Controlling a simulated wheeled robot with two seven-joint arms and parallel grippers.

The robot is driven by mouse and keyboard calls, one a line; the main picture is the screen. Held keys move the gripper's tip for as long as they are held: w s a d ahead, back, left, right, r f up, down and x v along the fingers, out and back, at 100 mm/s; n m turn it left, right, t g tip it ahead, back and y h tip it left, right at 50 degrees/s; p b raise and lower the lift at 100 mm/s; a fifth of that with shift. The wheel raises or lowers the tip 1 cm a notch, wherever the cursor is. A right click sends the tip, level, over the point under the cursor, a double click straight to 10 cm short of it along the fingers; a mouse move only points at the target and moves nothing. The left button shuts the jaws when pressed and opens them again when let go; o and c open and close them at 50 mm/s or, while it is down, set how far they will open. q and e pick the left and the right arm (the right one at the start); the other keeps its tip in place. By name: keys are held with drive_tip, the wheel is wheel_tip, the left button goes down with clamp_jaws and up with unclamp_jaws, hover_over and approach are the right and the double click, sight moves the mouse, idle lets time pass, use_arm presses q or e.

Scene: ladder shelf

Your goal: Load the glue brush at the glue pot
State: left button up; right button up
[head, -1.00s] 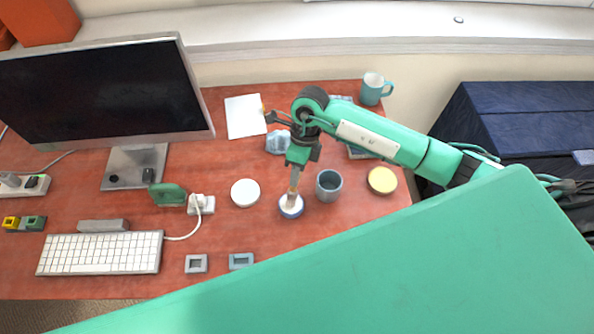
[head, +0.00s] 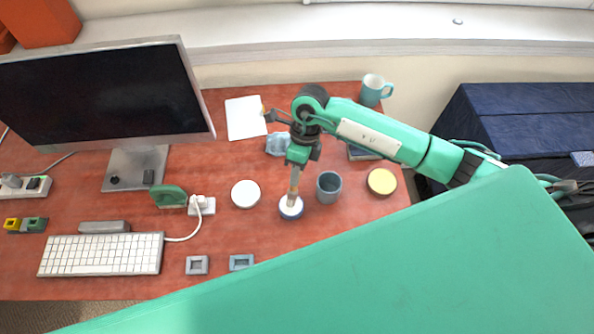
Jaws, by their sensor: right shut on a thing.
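The glue pot (head: 291,212) is a small round pot with a blue side and white contents, standing on the red-brown desk. The glue brush (head: 294,186) has a tan handle and points down, nearly upright, with its lower end over or in the white of the pot. I cannot tell how deep the bristles are. My right gripper (head: 297,164) is shut on the upper part of the brush, above the pot. My left gripper is not in view.
A grey-blue cup (head: 328,188) stands close right of the pot, with a yellow-topped round tub (head: 381,182) beyond. A white round lid or tub (head: 245,194) is to the left. Two small square frames (head: 240,262) lie in front. A mug (head: 375,90) stands at the back.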

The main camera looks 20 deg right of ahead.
drive_tip(key=shift+r+p, duration=1.3)
drive_tip(key=shift+r, duration=1.55)
drive_tip(key=r+n, duration=0.1)
drive_tip(key=n, duration=0.1)
drive_tip(key=a+r+n+g+h, duration=0.1)
drive_tip(key=n, duration=0.2)
drive_tip(key=shift+w+r, duration=0.15)
drive_tip(key=shift+w, duration=0.05)
drive_tip(key=n, duration=0.1)
drive_tip(key=r+n+h, duration=0.1)
drive_tip(key=n, duration=0.2)
drive_tip(key=shift+r+h, duration=0.25)
drive_tip(key=shift+h, duration=0.15)
drive_tip(key=n, duration=0.1)
drive_tip(key=n+h, duration=0.1)
drive_tip(key=r+n, duration=0.1)
drive_tip(key=n, duration=0.1)
drive_tip(key=shift+s+d+r, duration=0.1)
drive_tip(key=shift+d, duration=0.2)
drive_tip(key=d+r+n+t+h, duration=0.3)
drive_tip(key=d+n, duration=0.3)
drive_tip(key=n, duration=0.7)
drive_tip(key=shift+s+d+r, duration=0.2)
drive_tip(key=shift+d+r, duration=0.05)
drive_tip(key=shift+r, duration=0.2)
